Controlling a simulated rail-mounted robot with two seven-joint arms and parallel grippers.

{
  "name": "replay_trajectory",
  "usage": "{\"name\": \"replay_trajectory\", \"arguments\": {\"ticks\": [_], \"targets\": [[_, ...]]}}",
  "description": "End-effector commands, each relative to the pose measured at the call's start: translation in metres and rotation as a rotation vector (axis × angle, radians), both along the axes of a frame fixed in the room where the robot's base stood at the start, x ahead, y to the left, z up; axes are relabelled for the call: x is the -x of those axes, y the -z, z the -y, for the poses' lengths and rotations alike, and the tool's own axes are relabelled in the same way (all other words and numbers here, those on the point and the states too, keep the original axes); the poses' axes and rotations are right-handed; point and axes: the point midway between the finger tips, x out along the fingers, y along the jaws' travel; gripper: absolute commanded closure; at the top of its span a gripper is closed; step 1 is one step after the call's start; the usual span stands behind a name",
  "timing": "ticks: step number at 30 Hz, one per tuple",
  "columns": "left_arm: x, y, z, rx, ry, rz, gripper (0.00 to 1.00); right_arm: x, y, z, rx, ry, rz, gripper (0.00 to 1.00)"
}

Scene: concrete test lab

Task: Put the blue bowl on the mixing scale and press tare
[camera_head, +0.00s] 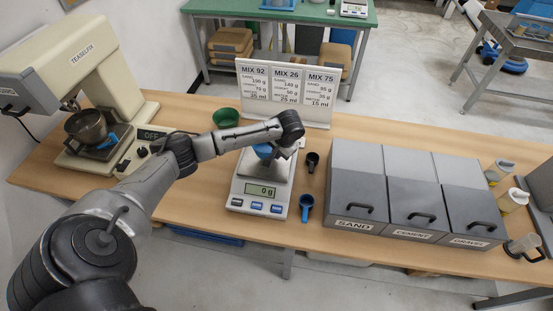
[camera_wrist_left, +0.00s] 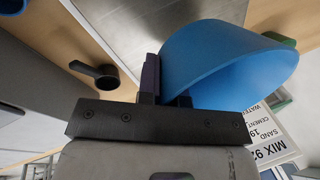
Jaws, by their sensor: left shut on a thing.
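The mixing scale (camera_head: 240,190) stands mid-table, its display (camera_head: 261,190) reading 0 g, with several buttons (camera_head: 256,206) along its front edge. My left gripper (camera_head: 272,153) is over the scale's plate and shut on the blue bowl (camera_head: 263,151). In the left wrist view the fingers (camera_wrist_left: 166,92) pinch the wall of the blue bowl (camera_wrist_left: 230,68), which looks tilted in that picture. My arm hides most of the bowl in the head view. Whether the bowl touches the plate cannot be told. My right gripper is out of view.
A blue scoop (camera_head: 306,203) and a black scoop (camera_head: 312,160) lie right of the scale. Grey bins (camera_head: 357,187) for sand, cement and gravel stand further right. A green bowl (camera_head: 226,117) and a recipe board (camera_head: 285,90) are behind. A mixer (camera_head: 95,70) stands left.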

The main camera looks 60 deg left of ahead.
Motion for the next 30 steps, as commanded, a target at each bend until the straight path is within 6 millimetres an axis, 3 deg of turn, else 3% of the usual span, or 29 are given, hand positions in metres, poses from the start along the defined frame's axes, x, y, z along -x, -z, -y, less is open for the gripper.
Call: {"name": "replay_trajectory", "arguments": {"ticks": [8, 18, 29, 30], "targets": [[0.001, 0.008, -0.008, 0.000, 0.000, 0.000, 1.00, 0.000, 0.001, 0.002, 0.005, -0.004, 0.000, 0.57], [0.002, 0.044, -0.008, -0.001, 0.000, -0.001, 1.00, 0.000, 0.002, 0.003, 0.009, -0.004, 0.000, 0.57], [0.002, 0.046, -0.008, -0.001, 0.000, 0.000, 1.00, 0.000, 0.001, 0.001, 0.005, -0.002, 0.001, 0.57], [0.002, 0.047, -0.007, -0.001, 0.000, 0.001, 0.93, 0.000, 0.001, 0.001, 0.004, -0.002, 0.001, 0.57]]}}
